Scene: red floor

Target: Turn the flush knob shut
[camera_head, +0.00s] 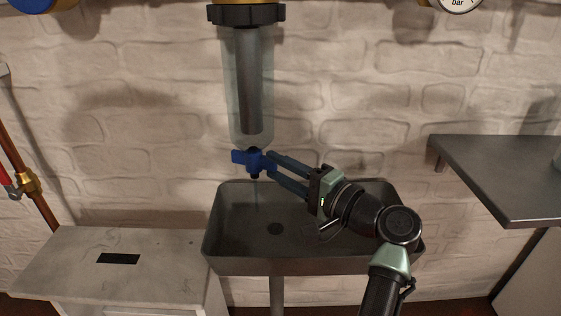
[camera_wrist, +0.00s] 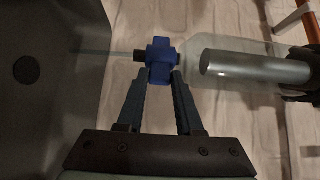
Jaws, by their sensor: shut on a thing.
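The flush knob (camera_head: 243,157) is blue and sits at the bottom of a clear filter housing (camera_head: 238,95) in the head view. A thin stream of water runs from the spout below it toward the basin. In the wrist view the blue knob (camera_wrist: 160,52) is at upper centre, with part of it between the fingertips. My gripper (camera_head: 273,166) reaches in from the right and is shut on the knob. In the wrist view my gripper (camera_wrist: 161,80) has its two fingers on either side of the knob's near wing. The fingers hide part of that wing.
A grey basin (camera_head: 235,265) with a drain hole stands under the knob. A white step stool (camera_head: 60,265) is at lower left. A grey shelf (camera_head: 500,165) juts out at right. Copper piping (camera_head: 22,170) runs along the left wall.

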